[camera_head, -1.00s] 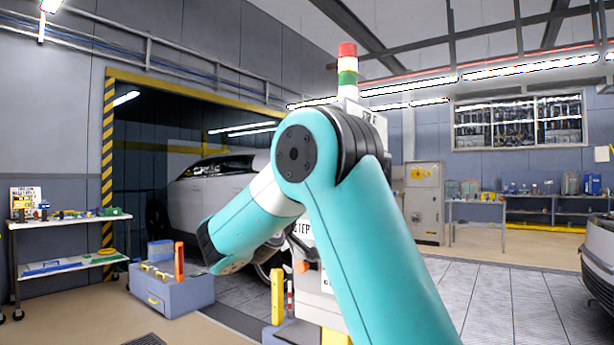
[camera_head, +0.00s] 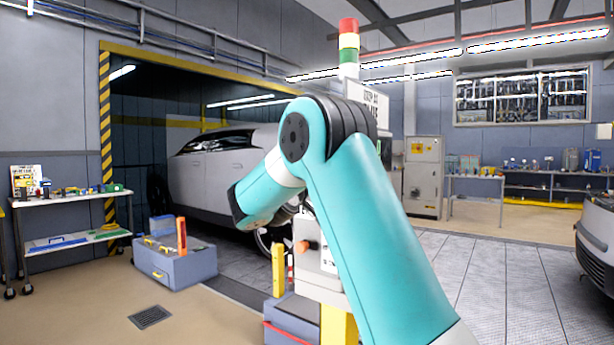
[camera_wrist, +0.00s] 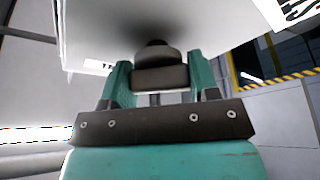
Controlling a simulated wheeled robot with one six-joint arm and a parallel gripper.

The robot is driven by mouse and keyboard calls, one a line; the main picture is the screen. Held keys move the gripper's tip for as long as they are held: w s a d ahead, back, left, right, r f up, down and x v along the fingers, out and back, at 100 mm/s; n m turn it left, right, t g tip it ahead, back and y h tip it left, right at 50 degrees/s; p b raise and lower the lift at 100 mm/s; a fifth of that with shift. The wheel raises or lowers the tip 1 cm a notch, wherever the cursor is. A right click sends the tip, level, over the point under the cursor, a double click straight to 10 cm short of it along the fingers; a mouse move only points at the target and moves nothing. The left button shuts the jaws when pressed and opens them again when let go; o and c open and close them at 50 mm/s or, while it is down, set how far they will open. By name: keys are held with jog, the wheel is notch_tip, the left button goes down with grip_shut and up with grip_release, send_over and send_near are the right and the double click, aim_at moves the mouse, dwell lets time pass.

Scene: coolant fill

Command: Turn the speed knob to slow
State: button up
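In the wrist view, a dark speed knob (camera_wrist: 158,52) with a round base and a blocky grip sticks out of a white panel (camera_wrist: 205,25). My gripper (camera_wrist: 159,75) has one teal finger on each side of the knob's grip, with no clear gap at either side, so it appears shut on it. The knob's pointer and speed marks are not visible. In the head view, my teal forearm hides my gripper and the knob. Part of the pale machine box (camera_head: 325,262) shows behind my arm, with an orange control (camera_head: 302,246) on it.
A grey toolbox (camera_head: 175,265) and shelf cart (camera_head: 70,215) are further left. A silver car (camera_head: 215,180) stands behind.

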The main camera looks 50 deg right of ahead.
jog(key=shift+r+n+p, duration=0.1)
jog(key=shift+n+p, duration=0.2)
jog(key=shift+p, duration=0.05)
jog(key=n+p, duration=0.1)
jog(key=n+y+p, duration=0.1)
jog(key=p, duration=0.1)
jog(key=n+p, duration=0.2)
jog(key=shift+r+t+y, duration=0.25)
jog(key=shift+t+y, duration=0.05)
jog(key=shift+t, duration=0.1)
jog(key=n+y+p, duration=0.2)
jog(key=n+p, duration=0.3)
jog(key=p, duration=0.3)
jog(key=n+g+y+p, duration=0.1)
jog(key=n+p, duration=0.1)
jog(key=p, duration=0.2)
jog(key=n+p, duration=0.3)
jog(key=p, duration=0.2)
jog(key=shift+g+y, duration=0.4)
jog(key=n+p, duration=0.1)
jog(key=p, duration=0.1)
jog(key=n+g+p, duration=0.1)
jog(key=p, duration=0.1)
jog(key=shift+f+p, duration=0.3)
jog(key=shift+f, duration=0.1)
jog(key=shift+f+n+y, duration=0.1)
jog(key=shift+n+y, duration=0.2)
jog(key=o, duration=0.9)
jog(key=shift+o, duration=0.2)
